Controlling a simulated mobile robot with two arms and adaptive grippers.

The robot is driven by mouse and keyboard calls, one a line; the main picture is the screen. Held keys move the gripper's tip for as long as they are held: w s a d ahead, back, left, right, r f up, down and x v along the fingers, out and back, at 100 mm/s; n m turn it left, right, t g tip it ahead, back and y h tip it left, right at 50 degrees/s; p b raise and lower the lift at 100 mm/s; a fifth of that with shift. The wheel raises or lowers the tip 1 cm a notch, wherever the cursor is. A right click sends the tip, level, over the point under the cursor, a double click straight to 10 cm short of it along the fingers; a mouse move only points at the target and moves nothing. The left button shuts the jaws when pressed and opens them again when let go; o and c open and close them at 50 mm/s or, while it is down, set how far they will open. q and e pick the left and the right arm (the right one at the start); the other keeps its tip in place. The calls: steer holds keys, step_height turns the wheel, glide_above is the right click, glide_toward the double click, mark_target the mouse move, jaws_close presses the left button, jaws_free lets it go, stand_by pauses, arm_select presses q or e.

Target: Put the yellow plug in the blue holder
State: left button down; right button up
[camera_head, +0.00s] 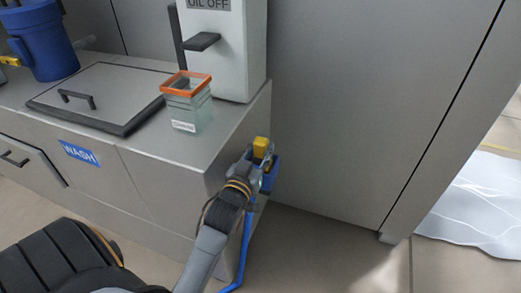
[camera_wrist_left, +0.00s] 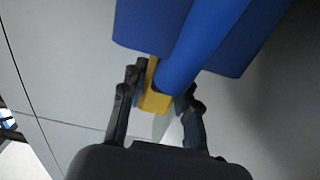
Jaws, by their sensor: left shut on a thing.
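The yellow plug (camera_head: 261,147) is at my left gripper (camera_head: 259,160), beside the right end of the steel counter. In the left wrist view the yellow plug (camera_wrist_left: 153,99) sits between the two dark fingers of my left gripper (camera_wrist_left: 160,100), which is shut on it. The blue holder (camera_head: 271,176) shows just right of the gripper, by the counter's end face. In the wrist view a blue tube crosses close to the plug, with a wider blue part (camera_wrist_left: 143,28) behind it. I cannot tell how far the plug is inside the holder. My right gripper is out of view.
A blue hose (camera_head: 244,250) hangs to the floor below the gripper. On the counter (camera_head: 165,150) stand a glass jar with an orange rim (camera_head: 187,84), a lidded hatch (camera_head: 98,90), a white dispenser (camera_head: 231,60) and a blue container (camera_head: 46,45). A grey wall panel stands at right.

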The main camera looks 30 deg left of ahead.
arm_select(q)
steer(key=shift+f, duration=0.1)
steer(key=c, duration=1)
jaws_free()
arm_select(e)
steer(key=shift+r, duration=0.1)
arm_select(q)
steer(key=shift+s, duration=0.1)
steer(key=v, duration=1.1)
steer(key=s+d+f+m+g+h, duration=0.15)
steer(key=d+f+g, duration=0.25)
steer(key=f, duration=0.6)
steer(key=s+d+f+m+g+h, duration=0.1)
steer(key=d+f+g+h, duration=0.2)
steer(key=f, duration=0.8)
steer(key=s+d+f+m+g, duration=0.2)
steer(key=s+f+g, duration=0.5)
steer(key=s+f, duration=0.4)
steer(key=shift+d+f+g+p, duration=0.35)
steer(key=shift+d+f+g, duration=0.05)
steer(key=shift+f, duration=0.25)
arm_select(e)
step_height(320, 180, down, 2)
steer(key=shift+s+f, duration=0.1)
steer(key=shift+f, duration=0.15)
